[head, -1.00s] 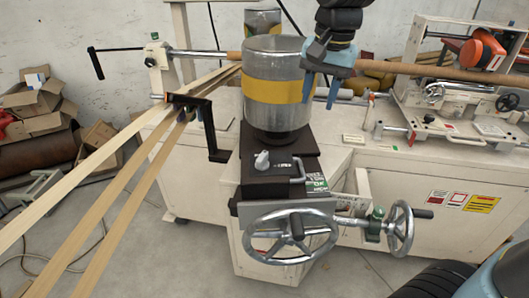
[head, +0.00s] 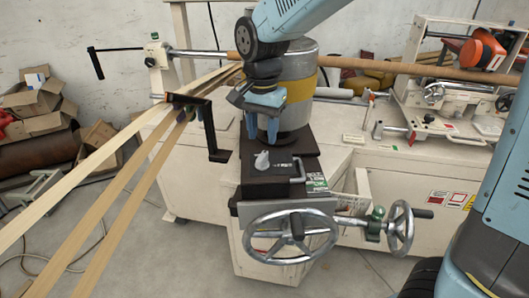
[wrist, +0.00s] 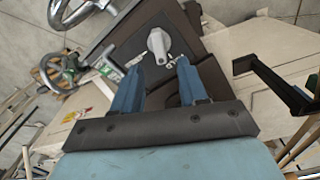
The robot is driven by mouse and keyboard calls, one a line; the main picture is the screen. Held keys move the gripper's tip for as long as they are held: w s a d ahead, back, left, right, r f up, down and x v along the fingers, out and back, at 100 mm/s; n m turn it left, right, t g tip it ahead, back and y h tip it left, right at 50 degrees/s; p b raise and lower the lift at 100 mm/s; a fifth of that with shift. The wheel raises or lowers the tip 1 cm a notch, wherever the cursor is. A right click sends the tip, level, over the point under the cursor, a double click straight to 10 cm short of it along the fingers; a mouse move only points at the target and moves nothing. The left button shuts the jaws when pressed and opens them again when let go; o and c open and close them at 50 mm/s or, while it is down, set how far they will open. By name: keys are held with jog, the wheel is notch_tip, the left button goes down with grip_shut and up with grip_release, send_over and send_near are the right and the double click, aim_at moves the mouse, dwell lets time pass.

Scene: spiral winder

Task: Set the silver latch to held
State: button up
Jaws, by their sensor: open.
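The silver latch (head: 262,160) is a small knob on top of the dark box (head: 262,178) in front of the metal pot. It also shows in the wrist view (wrist: 158,44), just beyond and between my fingertips. My gripper (head: 262,140) is open and points down above the latch, with its blue fingers in front of the pot. In the wrist view my fingers (wrist: 158,75) are apart with nothing between them. I cannot tell how high the fingertips are above the latch.
The metal pot with a yellow band (head: 300,85) stands right behind my gripper. A small metal handle (head: 298,170) is right of the latch. A large handwheel (head: 290,236) is below, and a smaller one (head: 400,228) to the right. A black bracket (head: 212,130) with strips stands left.

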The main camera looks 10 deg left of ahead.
aim_at(263, 154)
notch_tip(263, 154, down, 7)
jog(key=shift+r, duration=0.1)
dwell(0.4)
grip_shut()
